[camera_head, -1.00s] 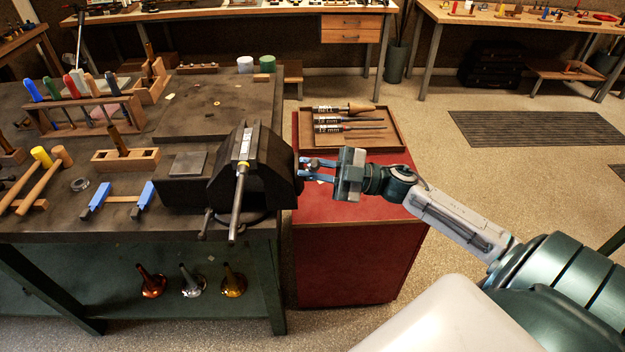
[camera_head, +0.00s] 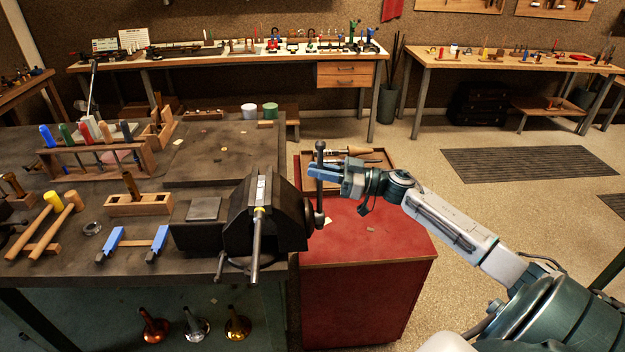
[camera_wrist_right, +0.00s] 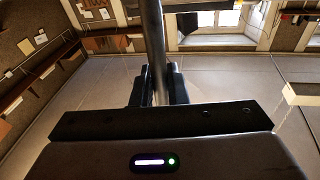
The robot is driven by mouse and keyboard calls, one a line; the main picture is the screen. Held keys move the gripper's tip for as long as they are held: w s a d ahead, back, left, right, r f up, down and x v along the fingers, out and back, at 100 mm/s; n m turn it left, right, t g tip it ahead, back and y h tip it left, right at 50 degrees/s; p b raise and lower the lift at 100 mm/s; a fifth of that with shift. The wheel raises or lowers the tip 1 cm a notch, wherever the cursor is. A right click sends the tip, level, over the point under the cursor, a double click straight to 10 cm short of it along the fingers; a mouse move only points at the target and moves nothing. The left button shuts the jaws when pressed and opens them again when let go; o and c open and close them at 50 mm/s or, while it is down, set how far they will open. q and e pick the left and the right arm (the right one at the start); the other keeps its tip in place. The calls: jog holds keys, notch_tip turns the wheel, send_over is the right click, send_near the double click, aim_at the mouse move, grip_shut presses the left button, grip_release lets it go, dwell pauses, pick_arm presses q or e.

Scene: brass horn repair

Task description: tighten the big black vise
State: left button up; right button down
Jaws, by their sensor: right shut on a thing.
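My right gripper (camera_head: 316,173) reaches in from the right and is shut on the upper part of this bar. In the right wrist view the bar (camera_wrist_right: 155,50) runs vertically between the two dark fingers (camera_wrist_right: 155,85). My left gripper is not in view.
A red cabinet (camera_head: 365,270) stands beside the bench, with a tool tray (camera_head: 388,157) on top, partly behind my right arm. The dark workbench (camera_head: 225,150) carries a wooden screwdriver rack (camera_head: 95,160), mallets and blue-ended blocks. Open floor lies to the right.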

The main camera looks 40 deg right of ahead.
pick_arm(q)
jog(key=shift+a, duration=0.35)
pick_arm(e)
jog(key=shift+w+d+m, duration=0.3)
jog(key=shift+w+m, duration=0.05)
jog(key=shift+m, duration=0.05)
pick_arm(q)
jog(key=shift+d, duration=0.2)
pick_arm(e)
jog(key=c, duration=1.5)
grip_release()
jog(key=shift+d+f, duration=0.1)
jog(key=shift+d, duration=0.15)
pick_arm(q)
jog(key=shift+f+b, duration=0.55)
jog(key=shift+b, duration=0.05)
pick_arm(e)
jog(key=v, duration=1.1)
jog(key=shift+a, duration=0.1)
